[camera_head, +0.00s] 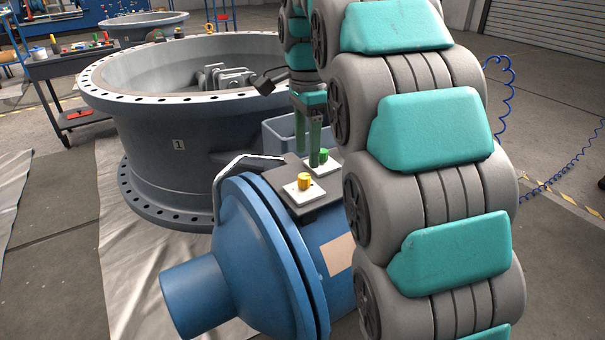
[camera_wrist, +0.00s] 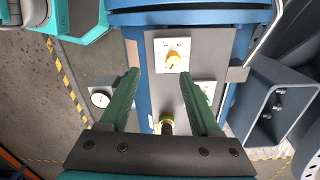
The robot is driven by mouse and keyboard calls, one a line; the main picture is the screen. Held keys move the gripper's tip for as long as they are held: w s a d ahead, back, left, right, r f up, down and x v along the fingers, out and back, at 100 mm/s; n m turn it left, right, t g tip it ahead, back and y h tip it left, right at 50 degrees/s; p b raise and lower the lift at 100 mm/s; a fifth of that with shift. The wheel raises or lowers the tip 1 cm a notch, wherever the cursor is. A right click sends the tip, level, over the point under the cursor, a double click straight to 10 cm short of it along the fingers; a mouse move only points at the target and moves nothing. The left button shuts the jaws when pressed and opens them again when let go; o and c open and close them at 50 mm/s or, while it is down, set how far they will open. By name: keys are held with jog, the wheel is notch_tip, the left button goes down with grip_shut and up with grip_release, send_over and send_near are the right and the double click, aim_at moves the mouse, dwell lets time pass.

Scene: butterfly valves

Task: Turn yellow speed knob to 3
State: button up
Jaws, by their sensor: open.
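The yellow speed knob (camera_head: 304,181) sits on a square white plate (camera_head: 304,195) on top of the blue machine. In the wrist view the yellow knob (camera_wrist: 173,60) is ahead of my fingertips, near the top middle. Its plate bears small dark marks that I cannot read. My gripper (camera_head: 316,160) points down beside a green knob (camera_head: 324,155), behind and right of the yellow one. In the wrist view my gripper (camera_wrist: 158,74) is open, its two green fingers apart with nothing held. Neither finger touches the yellow knob.
A second white plate (camera_wrist: 208,88) is partly hidden by my right finger. A handle (camera_head: 245,162) curves near the yellow knob. The large flanged ring (camera_head: 180,150) stands behind left, and a grey-blue bin (camera_head: 283,132) behind the panel.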

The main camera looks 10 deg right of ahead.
aim_at(304, 176)
jog(key=shift+w+r+m, duration=0.15)
jog(key=shift+w+m, duration=0.55)
jog(key=shift+w, duration=0.5)
jog(key=shift+f, duration=3.8)
grip_shut()
